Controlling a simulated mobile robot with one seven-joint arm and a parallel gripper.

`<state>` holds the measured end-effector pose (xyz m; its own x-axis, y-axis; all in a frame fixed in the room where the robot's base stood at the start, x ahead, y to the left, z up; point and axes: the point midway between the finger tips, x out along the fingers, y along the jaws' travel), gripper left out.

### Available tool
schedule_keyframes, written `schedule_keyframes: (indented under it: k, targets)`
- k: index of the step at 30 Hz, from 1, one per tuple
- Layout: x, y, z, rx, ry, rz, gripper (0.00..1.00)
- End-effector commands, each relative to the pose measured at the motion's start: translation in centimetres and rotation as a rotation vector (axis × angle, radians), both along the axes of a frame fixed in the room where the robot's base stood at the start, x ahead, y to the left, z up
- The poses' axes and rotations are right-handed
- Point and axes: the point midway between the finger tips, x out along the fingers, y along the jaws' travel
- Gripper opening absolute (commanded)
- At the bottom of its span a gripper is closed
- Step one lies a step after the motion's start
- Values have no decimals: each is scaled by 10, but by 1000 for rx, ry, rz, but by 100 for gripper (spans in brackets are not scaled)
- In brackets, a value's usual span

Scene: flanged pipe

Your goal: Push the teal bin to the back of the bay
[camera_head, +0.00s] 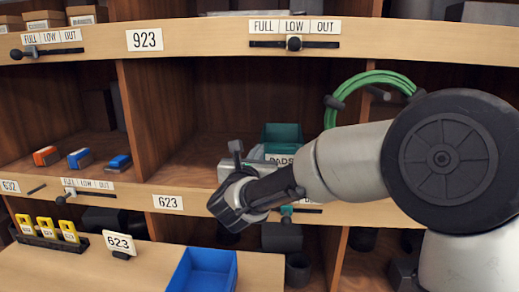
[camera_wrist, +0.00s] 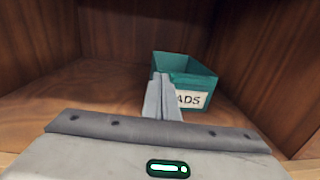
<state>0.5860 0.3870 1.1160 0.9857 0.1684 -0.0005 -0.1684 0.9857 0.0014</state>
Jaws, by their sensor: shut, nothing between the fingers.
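The teal bin (camera_head: 283,134) stands in the middle bay, above the 623 label, with a white label ending in "ADS" on its front. In the wrist view the teal bin (camera_wrist: 190,72) is upright and sits toward the right of the wooden bay (camera_wrist: 120,85), with bare floor around it. My gripper (camera_wrist: 163,78) is shut and empty, its fingertips in front of the bin's left front part. I cannot tell whether the fingertips touch the bin. In the head view my wrist and arm hide the bin's lower front and the fingertips.
Wooden dividers wall the bay on both sides. A slider (camera_head: 294,43) sits on the upper shelf edge. A green cable coil (camera_head: 372,83) hangs at the right. A blue tray (camera_head: 203,272) and a 623 card (camera_head: 119,243) stand on the lower front surface.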

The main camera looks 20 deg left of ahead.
Motion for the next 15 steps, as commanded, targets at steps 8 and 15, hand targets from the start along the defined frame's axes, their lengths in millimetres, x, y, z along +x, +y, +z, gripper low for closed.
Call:
schedule_keyframes:
  k: [8,15]
  targets:
    - [23,4,0,0,-1,0,0]
    - [24,4,0,0,-1,0,0]
